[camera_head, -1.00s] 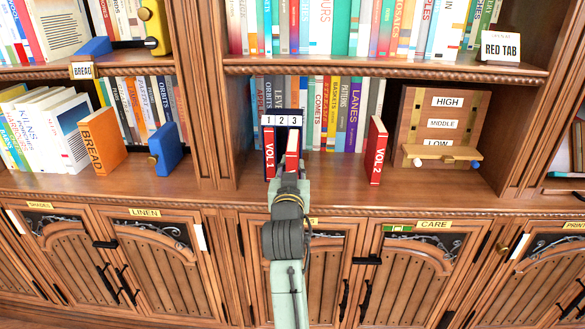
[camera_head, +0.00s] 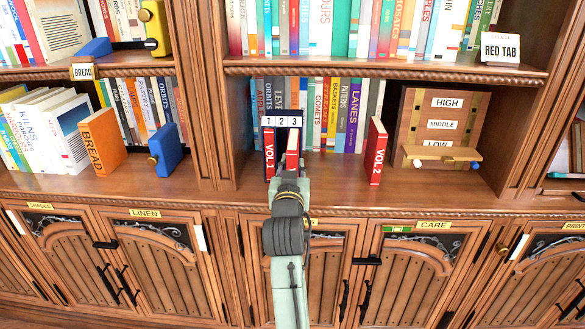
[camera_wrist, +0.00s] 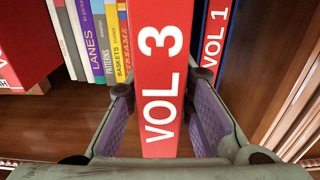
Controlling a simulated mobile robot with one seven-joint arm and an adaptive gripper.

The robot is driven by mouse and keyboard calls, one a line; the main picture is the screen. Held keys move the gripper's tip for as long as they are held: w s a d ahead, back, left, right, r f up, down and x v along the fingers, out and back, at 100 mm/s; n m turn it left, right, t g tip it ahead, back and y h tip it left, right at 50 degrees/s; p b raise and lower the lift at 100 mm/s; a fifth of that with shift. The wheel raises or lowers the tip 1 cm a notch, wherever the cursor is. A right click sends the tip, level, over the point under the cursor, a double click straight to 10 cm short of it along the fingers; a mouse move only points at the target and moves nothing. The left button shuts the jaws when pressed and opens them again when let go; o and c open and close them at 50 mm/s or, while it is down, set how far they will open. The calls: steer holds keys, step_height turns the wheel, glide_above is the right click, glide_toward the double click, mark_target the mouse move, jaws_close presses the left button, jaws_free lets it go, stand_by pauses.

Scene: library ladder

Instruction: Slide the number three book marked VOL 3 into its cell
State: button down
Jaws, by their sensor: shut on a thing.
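The red VOL 3 book (camera_head: 292,144) stands upright below the 3 label of the dark blue holder (camera_head: 283,112), which is numbered 1, 2, 3. How deep it sits in the cell cannot be told. My gripper (camera_head: 290,174) is shut on this book; in the wrist view, its purple-padded fingers (camera_wrist: 155,125) flank the spine marked VOL 3 (camera_wrist: 160,75). The red VOL 1 book (camera_head: 269,152) stands in the cell below label 1, and also shows right of VOL 3 in the wrist view (camera_wrist: 215,40). My gripper hides the lower part of VOL 3 in the head view.
The red VOL 2 book (camera_head: 376,152) stands apart on the shelf, right of the holder. A row of books (camera_head: 340,110) is behind. A wooden HIGH/MIDDLE/LOW rack (camera_head: 412,120) stands further right. Bare shelf (camera_head: 335,172) lies between the holder and VOL 2.

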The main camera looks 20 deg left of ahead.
steer(key=shift+x, duration=2.25)
steer(key=c, duration=1.3)
jaws_free()
steer(key=shift+s, duration=0.2)
steer(key=v, duration=1.1)
steer(key=shift+s+d, duration=0.15)
steer(key=shift+s, duration=0.2)
steer(key=shift+c, duration=0.5)
